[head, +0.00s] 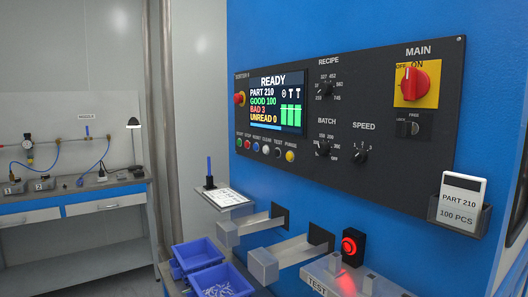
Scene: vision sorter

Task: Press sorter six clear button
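The sorter's black control panel (400,165) is on the front of a blue machine; small text at its top left seems to read SORTER 6. Below the screen (277,101) is a row of small round buttons: green, red, blue, white, black and yellow. The tiny label above the white button (266,149) appears to read CLEAR. The blue button (256,146) is left of it and the black button (277,152) right. The screen reads READY, PART 210, GOOD 100, BAD 3, UNREAD 0. Neither gripper is in view, and nothing covers the buttons.
A red emergency knob (240,99) sticks out left of the screen. Below are two grey chutes, blue bins (197,252), a clipboard shelf (222,199) and a red-lit device (351,246). A workbench (70,205) stands at left. The space before the buttons is clear.

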